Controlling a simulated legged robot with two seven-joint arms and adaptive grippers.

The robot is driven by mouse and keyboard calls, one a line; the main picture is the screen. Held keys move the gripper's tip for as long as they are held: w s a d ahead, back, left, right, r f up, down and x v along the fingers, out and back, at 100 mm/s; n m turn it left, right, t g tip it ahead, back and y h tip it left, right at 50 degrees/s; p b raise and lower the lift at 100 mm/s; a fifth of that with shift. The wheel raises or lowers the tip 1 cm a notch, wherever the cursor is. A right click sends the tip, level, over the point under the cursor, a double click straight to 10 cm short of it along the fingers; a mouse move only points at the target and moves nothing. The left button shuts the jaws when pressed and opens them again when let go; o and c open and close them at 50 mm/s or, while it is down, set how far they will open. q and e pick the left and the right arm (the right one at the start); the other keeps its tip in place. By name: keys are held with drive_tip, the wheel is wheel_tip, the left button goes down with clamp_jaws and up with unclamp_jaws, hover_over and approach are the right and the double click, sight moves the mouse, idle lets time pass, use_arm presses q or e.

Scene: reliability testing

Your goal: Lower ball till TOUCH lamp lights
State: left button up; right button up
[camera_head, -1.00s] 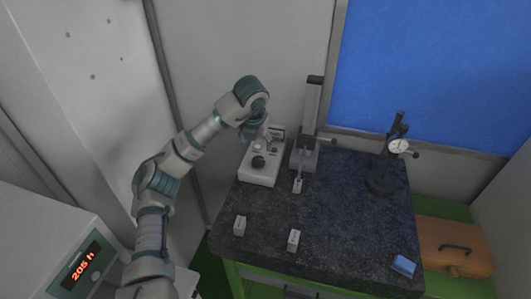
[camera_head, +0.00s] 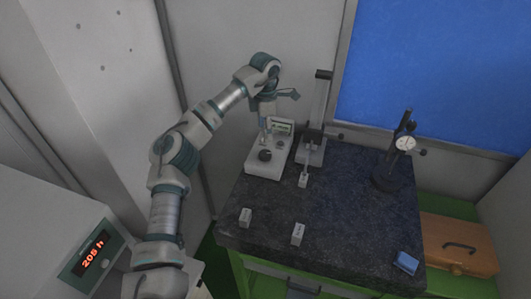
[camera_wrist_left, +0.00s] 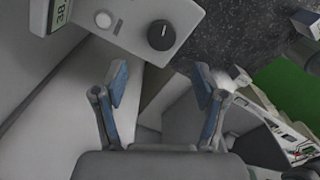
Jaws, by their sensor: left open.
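A tall grey column gauge (camera_head: 319,105) stands at the back of the dark stone plate. A small light block (camera_head: 303,180) lies at its front foot. Left of it is a pale instrument box (camera_head: 262,171) with a small display (camera_head: 281,127) and a black knob (camera_head: 265,155); the knob also shows in the left wrist view (camera_wrist_left: 161,35). I cannot make out a ball or TOUCH lamp.
Two small grey blocks (camera_head: 245,217) (camera_head: 298,233) and a blue block (camera_head: 405,263) lie toward the plate's front. A dial gauge stand (camera_head: 404,144) is at its right. An orange case (camera_head: 460,243) lies on the green bench. The plate's middle is clear.

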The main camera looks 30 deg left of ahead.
sight(265, 153)
use_arm(q)
wheel_tip(265, 153, down, 10)
drive_tip(key=shift+s+p, duration=0.1)
drive_tip(key=shift+p, duration=0.25)
drive_tip(key=c, duration=1.1)
